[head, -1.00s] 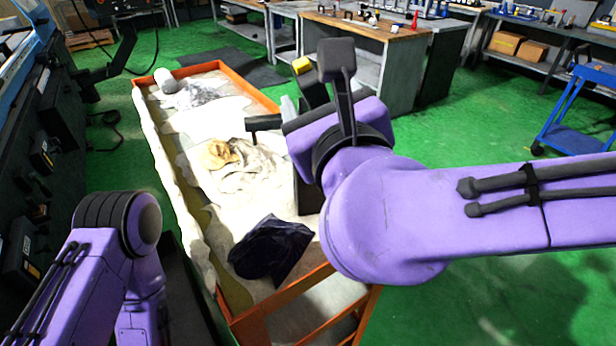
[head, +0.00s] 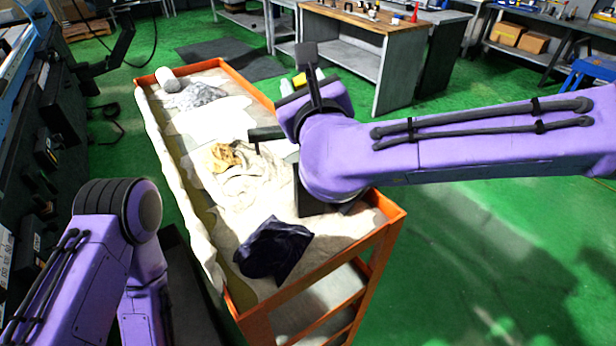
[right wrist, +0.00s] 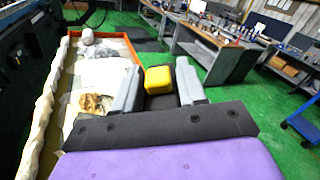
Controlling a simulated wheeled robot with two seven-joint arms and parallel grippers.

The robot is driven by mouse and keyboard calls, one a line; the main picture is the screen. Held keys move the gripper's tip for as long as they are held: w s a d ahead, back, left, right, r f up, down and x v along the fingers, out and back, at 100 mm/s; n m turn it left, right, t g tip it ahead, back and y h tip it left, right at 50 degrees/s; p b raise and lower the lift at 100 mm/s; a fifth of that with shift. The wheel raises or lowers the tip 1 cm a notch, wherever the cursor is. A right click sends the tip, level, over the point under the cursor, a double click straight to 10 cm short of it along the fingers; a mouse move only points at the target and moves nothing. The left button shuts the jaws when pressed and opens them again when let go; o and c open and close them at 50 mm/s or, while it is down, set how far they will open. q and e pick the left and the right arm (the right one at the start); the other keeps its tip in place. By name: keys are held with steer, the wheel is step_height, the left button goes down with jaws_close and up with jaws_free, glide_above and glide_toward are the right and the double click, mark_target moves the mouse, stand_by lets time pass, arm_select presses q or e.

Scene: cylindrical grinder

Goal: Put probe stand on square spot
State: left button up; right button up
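A yellow block-like thing with a dark lower part, which I take to be the probe stand, sits between the two grey fingers of my right gripper (right wrist: 159,88) in the right wrist view; its yellow top (right wrist: 158,79) shows clearly. The fingers lie close along both its sides and appear shut on it. In the head view only a bit of its yellow top (head: 300,79) shows past my right wrist, above the far right side of the orange-framed cart. My left arm shows at the lower left, but its gripper is out of view. I cannot make out a square spot.
The orange-framed cart (head: 392,215) has a pale, rumpled cloth, a brown rag (head: 224,156), a dark cloth (head: 272,250) and a white roll (head: 166,79). A dark machine stands at left. A wood-topped workbench (head: 375,25) is at the back.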

jaws_close()
stand_by(1.0)
steer(key=shift+r, duration=0.25)
steer(key=shift+w, duration=0.15)
